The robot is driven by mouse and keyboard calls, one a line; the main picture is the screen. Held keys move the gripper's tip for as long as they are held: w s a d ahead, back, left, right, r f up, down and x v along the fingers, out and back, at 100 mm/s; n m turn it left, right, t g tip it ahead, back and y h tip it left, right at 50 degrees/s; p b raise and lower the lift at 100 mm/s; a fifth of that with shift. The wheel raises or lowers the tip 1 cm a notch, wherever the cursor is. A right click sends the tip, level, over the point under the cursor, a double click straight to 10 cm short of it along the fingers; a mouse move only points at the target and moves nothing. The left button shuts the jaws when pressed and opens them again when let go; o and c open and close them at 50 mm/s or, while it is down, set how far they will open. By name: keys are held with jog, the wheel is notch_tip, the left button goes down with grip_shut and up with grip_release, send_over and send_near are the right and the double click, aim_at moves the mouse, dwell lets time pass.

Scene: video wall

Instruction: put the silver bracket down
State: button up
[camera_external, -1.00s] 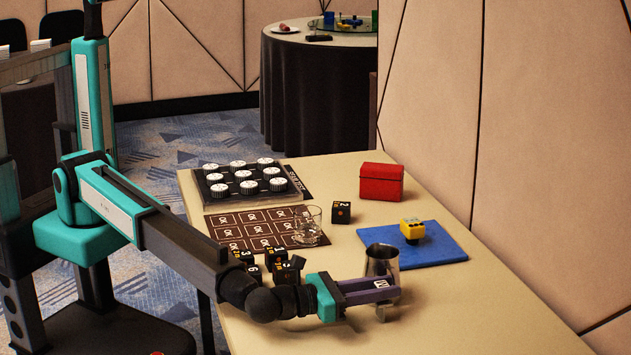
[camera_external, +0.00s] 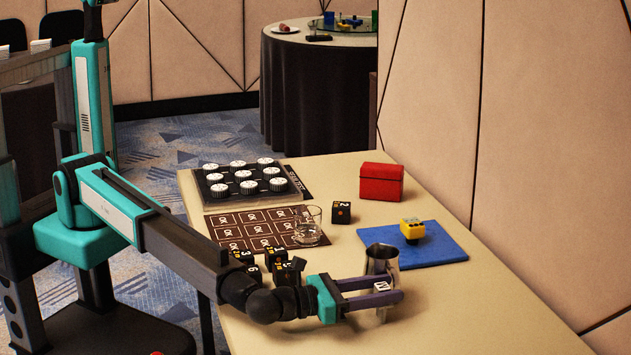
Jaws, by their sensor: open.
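My gripper (camera_external: 392,290) is low over the front part of the table, with its two purple fingers spread apart. A shiny metal cup (camera_external: 382,261) stands upright just behind the fingers, partly covered by them.
Left of my gripper are several black number cubes (camera_external: 278,266) and a clear glass (camera_external: 308,225). A red box (camera_external: 381,182) stands farther back. The tabletop right of the gripper is clear.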

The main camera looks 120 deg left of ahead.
jog(key=shift+r, duration=0.1)
jog(key=v, duration=1.2)
jog(key=shift+p, duration=0.3)
jog(key=shift+o, duration=0.3)
